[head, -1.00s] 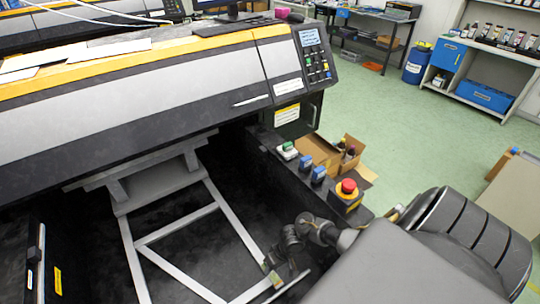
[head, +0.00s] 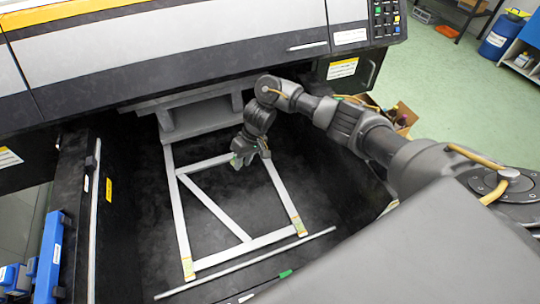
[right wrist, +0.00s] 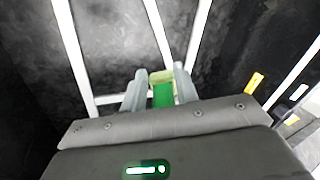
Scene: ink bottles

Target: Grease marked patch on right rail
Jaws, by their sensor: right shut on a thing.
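The light metal frame lies in the dark pit, with a right rail (head: 281,190) and a left rail (head: 176,205). A yellowish marked patch (head: 300,226) is at the right rail's near end; a similar patch (head: 188,267) is on the left rail. My right gripper (head: 243,160) is over the frame's far part, near the right rail's far end. In the right wrist view, the right gripper (right wrist: 161,92) is shut on a green thing with a pale yellow-green end (right wrist: 163,90). I cannot tell whether it touches the frame. My left gripper is not in view.
The printer body (head: 200,50) overhangs the pit's far side. A dark wall with a yellow label (head: 108,190) bounds the pit at left. A thin grey rod (head: 250,262) crosses in front of the frame, and a black and green stick (head: 285,273) lies nearer. Blue parts (head: 50,240) stand at far left.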

